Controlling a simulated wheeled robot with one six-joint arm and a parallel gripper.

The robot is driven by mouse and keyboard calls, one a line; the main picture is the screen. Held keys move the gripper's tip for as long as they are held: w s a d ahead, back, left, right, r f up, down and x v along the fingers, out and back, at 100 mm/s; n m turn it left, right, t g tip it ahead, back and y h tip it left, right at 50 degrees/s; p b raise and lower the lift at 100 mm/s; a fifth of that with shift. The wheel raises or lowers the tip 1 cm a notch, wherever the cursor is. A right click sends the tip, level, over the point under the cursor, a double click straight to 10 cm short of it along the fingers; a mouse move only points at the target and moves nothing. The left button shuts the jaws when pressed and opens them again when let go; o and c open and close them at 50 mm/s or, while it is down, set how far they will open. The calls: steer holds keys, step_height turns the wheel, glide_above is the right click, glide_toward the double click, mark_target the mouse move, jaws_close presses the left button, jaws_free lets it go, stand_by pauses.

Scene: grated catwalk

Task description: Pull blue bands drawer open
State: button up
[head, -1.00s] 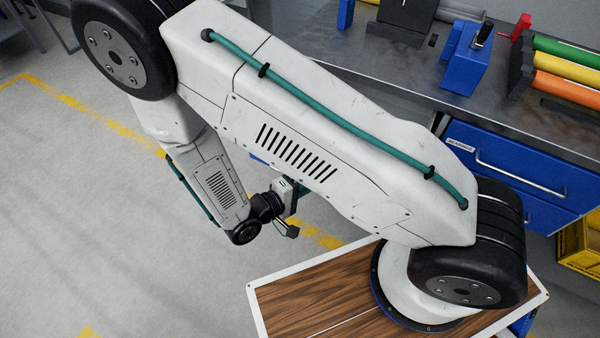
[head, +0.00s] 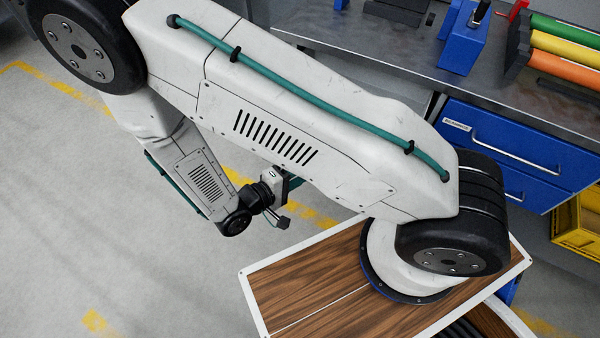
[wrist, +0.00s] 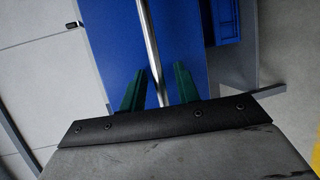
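In the wrist view a blue drawer front (wrist: 112,45) fills the middle, with a long silver bar handle (wrist: 149,38) running down it. My gripper (wrist: 159,72) has two dark green fingers, one on each side of the bar. They stand apart with gaps beside the bar, so it is open around the handle. No label shows there, so I cannot tell which drawer this is. In the head view my arm covers most of the gripper. A blue drawer (head: 510,145) at the right has a silver handle and a small white label too small to read.
A grey metal workbench (head: 400,60) stands above the drawers. It carries blue fixtures (head: 463,45) and green, yellow and orange rolls (head: 565,72). A yellow crate (head: 578,228) stands low at the right. The grey floor at the left is clear, with yellow lines.

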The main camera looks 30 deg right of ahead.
steer(key=v, duration=0.7)
steer(key=shift+a, duration=0.4)
steer(key=shift+s+r, duration=0.1)
steer(key=shift+s, duration=0.05)
